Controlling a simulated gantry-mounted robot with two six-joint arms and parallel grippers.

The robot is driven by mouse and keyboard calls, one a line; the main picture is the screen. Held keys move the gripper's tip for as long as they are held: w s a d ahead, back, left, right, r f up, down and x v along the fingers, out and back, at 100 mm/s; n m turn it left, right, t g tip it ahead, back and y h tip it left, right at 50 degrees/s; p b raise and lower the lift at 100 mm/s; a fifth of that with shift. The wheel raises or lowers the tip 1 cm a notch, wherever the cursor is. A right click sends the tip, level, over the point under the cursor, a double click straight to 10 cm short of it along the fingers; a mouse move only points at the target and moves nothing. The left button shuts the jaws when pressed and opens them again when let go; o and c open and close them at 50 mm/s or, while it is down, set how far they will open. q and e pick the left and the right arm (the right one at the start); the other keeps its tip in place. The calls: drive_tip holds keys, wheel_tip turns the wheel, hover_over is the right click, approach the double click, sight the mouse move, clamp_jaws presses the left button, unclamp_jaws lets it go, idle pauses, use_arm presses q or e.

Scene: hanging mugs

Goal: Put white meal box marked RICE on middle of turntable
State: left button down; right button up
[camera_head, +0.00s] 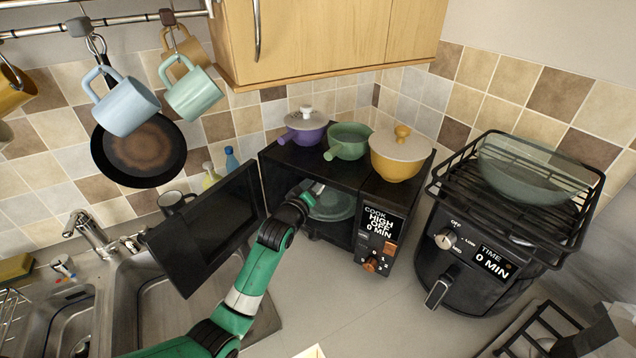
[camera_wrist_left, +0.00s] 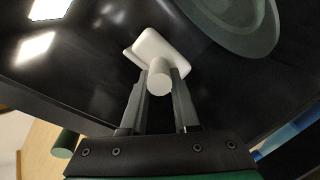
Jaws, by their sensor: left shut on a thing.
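My left gripper (camera_wrist_left: 158,78) is inside the open black microwave (camera_head: 390,195). In the head view only a bit of white shows at the fingertips (camera_head: 314,188). The greenish glass turntable (camera_head: 335,207) lies in the microwave, partly hidden by my gripper. It also shows in the left wrist view (camera_wrist_left: 240,30), beside the white piece. My right gripper is not in view.
The microwave door (camera_head: 205,230) stands open on the left, close to my left arm. A purple pot (camera_head: 303,130), a green pan (camera_head: 348,142) and a yellow pot (camera_head: 398,160) stand on top. A black air fryer (camera_head: 470,250) stands right. Mugs hang upper left.

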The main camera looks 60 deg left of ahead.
sight(317, 215)
use_arm(q)
drive_tip(key=shift+s+d, duration=0.2)
drive_tip(key=shift+s, duration=0.05)
drive_tip(key=shift+f, duration=0.1)
wheel_tip(317, 215, down, 8)
drive_tip(key=b, duration=0.6)
drive_tip(key=shift+b, duration=0.4)
drive_tip(key=shift+f, duration=0.15)
drive_tip(key=c, duration=0.6)
unclamp_jaws()
drive_tip(key=shift+c, duration=0.2)
drive_tip(key=shift+o, duration=0.3)
drive_tip(key=shift+f, duration=0.1)
drive_tip(key=shift+f, duration=0.2)
